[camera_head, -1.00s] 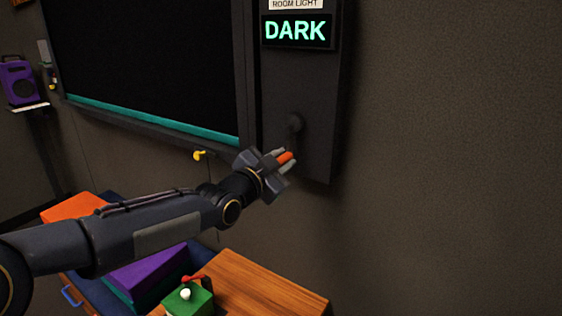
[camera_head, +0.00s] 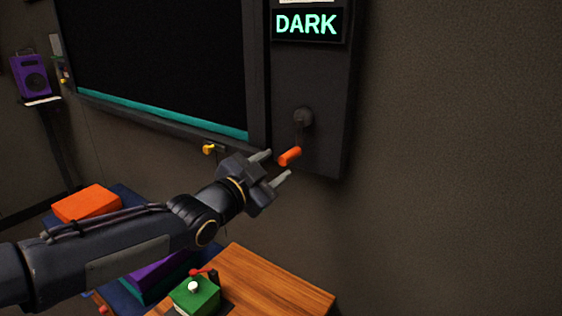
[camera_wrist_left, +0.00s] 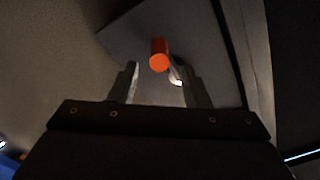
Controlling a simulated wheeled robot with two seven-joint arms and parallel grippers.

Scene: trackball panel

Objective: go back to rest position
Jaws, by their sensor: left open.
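My left gripper (camera_head: 275,167) is open, with its two fingers spread just short of an orange lever handle (camera_head: 290,156). The handle belongs to a dark round knob (camera_head: 303,117) on a dark wall panel (camera_head: 325,75) whose sign (camera_head: 307,24) reads DARK in green. In the left wrist view the orange handle (camera_wrist_left: 159,55) is seen end-on, beyond and between the open fingers (camera_wrist_left: 158,85), with nothing held. My right gripper is not in view.
A wooden table (camera_head: 270,285) stands below, with a green box (camera_head: 195,295) bearing a white knob and red lever. An orange block (camera_head: 87,203) and a purple block (camera_head: 158,268) lie left. A purple speaker (camera_head: 31,76) stands far left. The right wall is clear.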

